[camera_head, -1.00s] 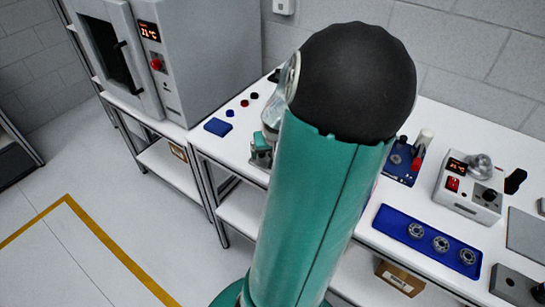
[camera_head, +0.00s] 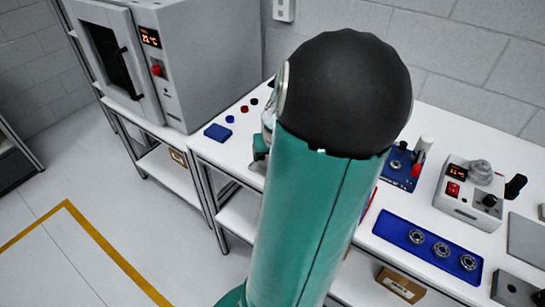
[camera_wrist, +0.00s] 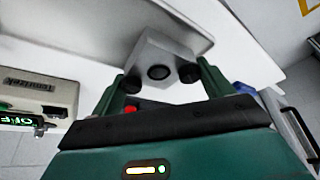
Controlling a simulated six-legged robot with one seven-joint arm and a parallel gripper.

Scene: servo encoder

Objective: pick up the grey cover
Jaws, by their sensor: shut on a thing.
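In the wrist view, my gripper (camera_wrist: 161,80) has its two green fingers with dark pads shut on a grey block-shaped piece, which I take to be the grey cover (camera_wrist: 155,50). The cover has a dark round hole in the face toward me. A pale surface lies behind it; I cannot tell whether the cover touches it. In the head view my own arm hides the cover and most of the gripper.
A blue tray (camera_head: 393,228) with several ring-shaped parts lies on the white table, near a control box (camera_head: 467,198). A grey block with a hole (camera_head: 513,290) sits at the right edge. An oven-like cabinet (camera_head: 205,65) stands left. A labelled device (camera_wrist: 35,95) is in the wrist view.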

